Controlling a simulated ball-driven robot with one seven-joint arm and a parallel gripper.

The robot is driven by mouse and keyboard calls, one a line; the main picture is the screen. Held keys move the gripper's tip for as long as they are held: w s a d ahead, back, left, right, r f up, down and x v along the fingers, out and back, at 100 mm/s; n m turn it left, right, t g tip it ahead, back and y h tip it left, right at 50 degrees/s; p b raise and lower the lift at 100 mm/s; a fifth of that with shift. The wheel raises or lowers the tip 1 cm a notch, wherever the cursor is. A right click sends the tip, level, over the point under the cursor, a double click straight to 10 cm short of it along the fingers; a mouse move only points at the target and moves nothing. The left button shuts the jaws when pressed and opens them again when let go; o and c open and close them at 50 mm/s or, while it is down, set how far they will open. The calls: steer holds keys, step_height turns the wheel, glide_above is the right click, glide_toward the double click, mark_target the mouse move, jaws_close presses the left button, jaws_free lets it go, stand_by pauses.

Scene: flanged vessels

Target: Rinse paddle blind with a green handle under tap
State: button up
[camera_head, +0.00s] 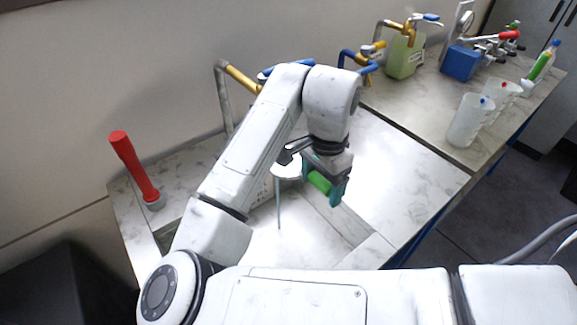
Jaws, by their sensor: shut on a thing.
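The green handle (319,182) of the paddle blind is between the fingers of my gripper (324,180), which is shut on it. A pale disc (287,171) shows just left of the gripper and looks like the plate of the blind, partly hidden by the gripper. The tap has a grey pipe (224,95), a yellow body (243,79) and a blue lever (288,67). It stands behind my arm, which hides its outlet. A thin grey vertical line (279,205) runs below the disc; I cannot tell whether it is water.
A red-handled tool (135,168) stands upright at the counter's left. On the right worktop are a green container (404,55), a blue block (461,63), clear beakers (469,119) and a squeeze bottle (542,62). The pale surface right of my gripper is clear.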

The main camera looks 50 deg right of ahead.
steer(key=shift+s+d+p, duration=0.15)
steer(key=shift+s+p, duration=0.2)
steer(key=shift+s, duration=1.15)
steer(key=shift+s+d+p, duration=0.1)
steer(key=shift+s+p, duration=0.2)
steer(key=shift+s, duration=1.15)
steer(key=shift+r, duration=0.15)
steer(key=s+r+p, duration=0.3)
steer(key=s+p, duration=0.2)
steer(key=shift+d+r, duration=0.25)
steer(key=shift+r, duration=0.15)
stand_by(0.4)
